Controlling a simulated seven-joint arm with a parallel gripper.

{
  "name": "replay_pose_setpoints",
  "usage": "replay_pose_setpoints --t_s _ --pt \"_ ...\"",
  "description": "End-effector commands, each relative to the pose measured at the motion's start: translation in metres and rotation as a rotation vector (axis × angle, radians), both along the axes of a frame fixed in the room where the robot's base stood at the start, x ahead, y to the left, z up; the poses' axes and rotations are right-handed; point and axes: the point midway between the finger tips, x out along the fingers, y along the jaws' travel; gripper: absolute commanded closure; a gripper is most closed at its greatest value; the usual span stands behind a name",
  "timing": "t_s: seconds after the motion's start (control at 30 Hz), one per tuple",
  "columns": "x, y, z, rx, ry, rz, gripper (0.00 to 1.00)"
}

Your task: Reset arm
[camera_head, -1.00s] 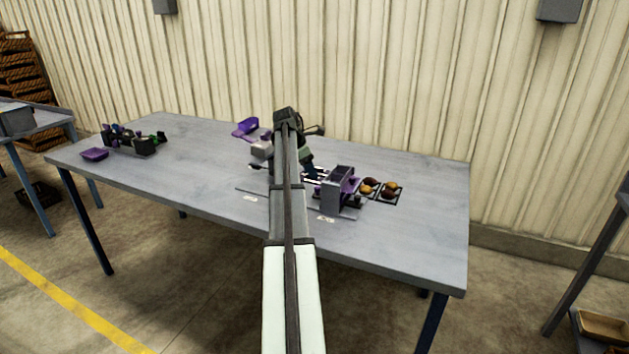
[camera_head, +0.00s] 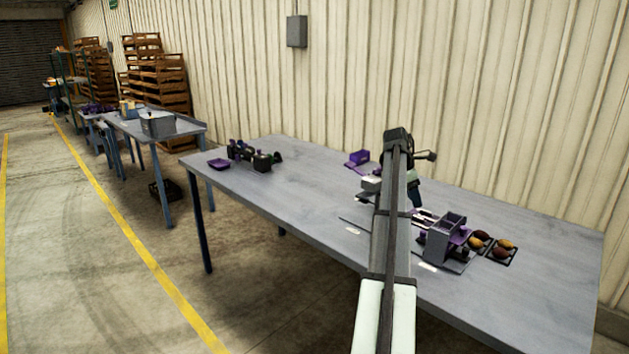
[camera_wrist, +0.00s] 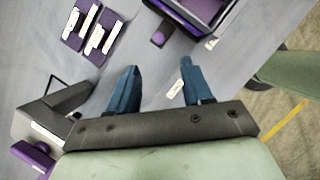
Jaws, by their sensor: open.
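My gripper (camera_wrist: 158,85) shows in the wrist view with two blue fingers spread apart and nothing between them. It is above the grey table (camera_head: 285,200). In the head view my arm reaches over the table and the gripper (camera_head: 416,196) shows only partly behind it. A grey and purple grader unit (camera_head: 442,240) stands to the right of my arm. Its dark and purple edge (camera_wrist: 195,15) shows at the top of the wrist view, beyond the fingers. Potatoes (camera_head: 480,239) lie in black-framed trays beside the unit.
Purple holders with white strips (camera_wrist: 88,32) lie at the upper left of the wrist view. A purple bin (camera_head: 357,158) is at the table's back. A dark device (camera_head: 254,157) and purple tray (camera_head: 219,164) stand at the left end. The table's front middle is clear.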

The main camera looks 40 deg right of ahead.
Motion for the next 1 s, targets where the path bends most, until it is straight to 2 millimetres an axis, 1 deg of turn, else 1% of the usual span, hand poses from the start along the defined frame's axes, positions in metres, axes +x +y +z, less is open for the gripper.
replay_pose_setpoints --t_s 0.13,0.2,0.27,0.37,0.47,0.6,0.67,0.87,0.97,1.0 --pt "0.0 0.0 -0.001 -0.001 0.0 -0.001 0.5" --pt "0.003 0.004 -0.003 -0.006 0.001 -0.01 0.5" --pt "0.009 0.011 -0.009 -0.017 0.005 -0.031 0.5" --pt "0.026 0.032 -0.023 -0.056 0.009 -0.095 0.5" --pt "0.049 0.062 -0.044 -0.12 0.012 -0.188 0.5" --pt "0.079 0.107 -0.071 -0.236 0.006 -0.326 0.5" --pt "0.09 0.127 -0.082 -0.289 -0.003 -0.383 0.5" --pt "0.123 0.195 -0.119 -0.468 -0.063 -0.545 0.5" --pt "0.137 0.231 -0.145 -0.54 -0.105 -0.605 0.5" --pt "0.142 0.246 -0.158 -0.56 -0.121 -0.622 0.5"
